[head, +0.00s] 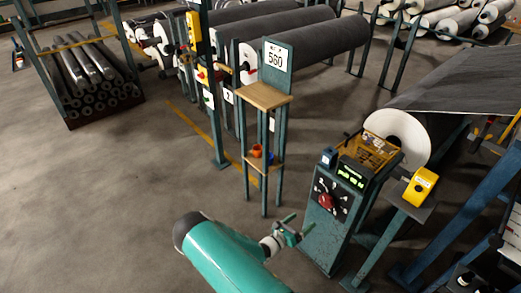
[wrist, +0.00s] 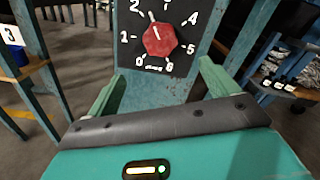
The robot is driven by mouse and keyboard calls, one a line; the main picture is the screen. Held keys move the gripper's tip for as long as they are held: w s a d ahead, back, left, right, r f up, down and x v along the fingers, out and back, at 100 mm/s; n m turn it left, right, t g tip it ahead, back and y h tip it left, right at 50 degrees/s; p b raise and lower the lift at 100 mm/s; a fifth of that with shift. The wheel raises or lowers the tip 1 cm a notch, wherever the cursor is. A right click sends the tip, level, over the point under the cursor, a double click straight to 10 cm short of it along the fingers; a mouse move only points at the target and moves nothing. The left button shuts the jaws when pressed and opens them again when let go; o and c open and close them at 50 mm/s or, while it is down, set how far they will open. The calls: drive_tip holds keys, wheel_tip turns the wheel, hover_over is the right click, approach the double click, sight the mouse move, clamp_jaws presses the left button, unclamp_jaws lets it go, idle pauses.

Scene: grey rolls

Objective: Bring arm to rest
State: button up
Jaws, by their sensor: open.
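My arm reaches in from the bottom of the head view, and my gripper (head: 290,226) is beside the blue-green control post (head: 325,232). In the wrist view my gripper (wrist: 155,85) has its two green fingers spread wide with nothing between them. Beyond the fingers is a dark dial plate with a red knob (wrist: 160,40) and white numbers around it. The knob also shows on the post in the head view (head: 326,201). I cannot tell the exact gap between fingertips and knob, but no finger closes on it.
A green stand with a wooden top (head: 265,96) is behind my gripper. Large grey rolls (head: 300,42) lie on racks behind. The floor (head: 90,200) at the left is clear.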

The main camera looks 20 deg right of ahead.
drive_tip(key=s+a+r+m+g+y, duration=0.25)
drive_tip(key=r+m, duration=0.35)
drive_tip(key=r, duration=0.3)
drive_tip(key=s+a+r+m+g+y, duration=0.1)
drive_tip(key=a+r+m+g+y, duration=0.25)
drive_tip(key=r+m, duration=0.4)
drive_tip(key=s+a+r+m+g+y, duration=0.1)
drive_tip(key=a+r+m+g+y, duration=0.25)
drive_tip(key=r, duration=0.65)
drive_tip(key=s+a+r+m+t+y, duration=0.2)
drive_tip(key=s+a+r+m+t, duration=0.1)
drive_tip(key=r, duration=0.4)
drive_tip(key=s+a+r+m+t+y, duration=0.3)
drive_tip(key=s+a+r, duration=0.2)
drive_tip(key=s+r, duration=0.2)
drive_tip(key=s+a+r+m+t+y, duration=0.2)
drive_tip(key=s+a+r+m+t, duration=0.1)
drive_tip(key=r, duration=0.5)
drive_tip(key=shift+s+a+r+m+y, duration=0.35)
drive_tip(key=shift+s+a, duration=0.55)
drive_tip(key=shift+s, duration=0.35)
clamp_jaws()
